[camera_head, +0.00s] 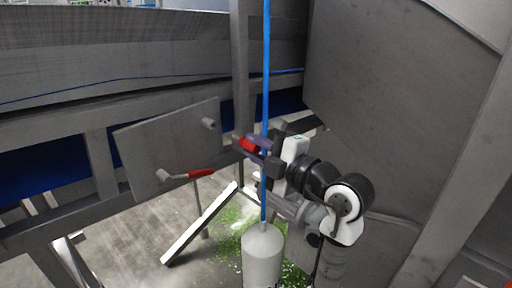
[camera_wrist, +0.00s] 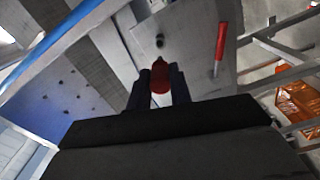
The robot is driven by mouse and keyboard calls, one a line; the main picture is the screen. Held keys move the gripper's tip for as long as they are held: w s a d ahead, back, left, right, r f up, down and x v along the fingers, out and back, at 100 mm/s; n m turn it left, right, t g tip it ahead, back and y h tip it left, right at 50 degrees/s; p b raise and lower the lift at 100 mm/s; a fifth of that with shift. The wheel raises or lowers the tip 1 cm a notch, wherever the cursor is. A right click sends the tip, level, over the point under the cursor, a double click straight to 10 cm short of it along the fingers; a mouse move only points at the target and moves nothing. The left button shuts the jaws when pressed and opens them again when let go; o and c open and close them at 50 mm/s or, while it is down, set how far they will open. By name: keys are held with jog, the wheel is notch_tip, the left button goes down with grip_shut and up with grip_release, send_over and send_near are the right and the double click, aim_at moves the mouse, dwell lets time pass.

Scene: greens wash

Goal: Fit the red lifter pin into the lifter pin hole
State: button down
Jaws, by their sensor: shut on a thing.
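My gripper (camera_head: 255,152) is shut on the red lifter pin (camera_head: 246,143). In the wrist view the pin (camera_wrist: 160,75) stands out between the two dark fingers (camera_wrist: 160,88), its red end pointing away from me and a pale part nearer the palm. A short round stub (camera_head: 208,122) sits on a grey plate (camera_head: 140,150); it looks like the lifter pin hole. In the wrist view this dark round spot (camera_wrist: 160,41) lies just beyond the pin's tip. The pin appears apart from it, to its right in the head view.
A red-handled lever (camera_head: 200,174) is on the plate's lower part, and right of the pin in the wrist view (camera_wrist: 220,42). A blue line (camera_head: 265,80) hangs in front of my gripper, above a white cylinder (camera_head: 262,255). Grey beams (camera_head: 241,60) and a large panel (camera_head: 400,100) surround the arm.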

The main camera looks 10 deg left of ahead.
aim_at(238, 138)
jog(key=shift+r+p, duration=0.1)
jog(key=shift+p, duration=0.35)
jog(key=shift+p+x, duration=1.1)
jog(key=shift+x, duration=1.75)
jog(key=shift+p, duration=1.6)
jog(key=shift+p+x, duration=0.6)
jog(key=shift+x, duration=1.5)
jog(key=c, duration=1.2)
grip_release()
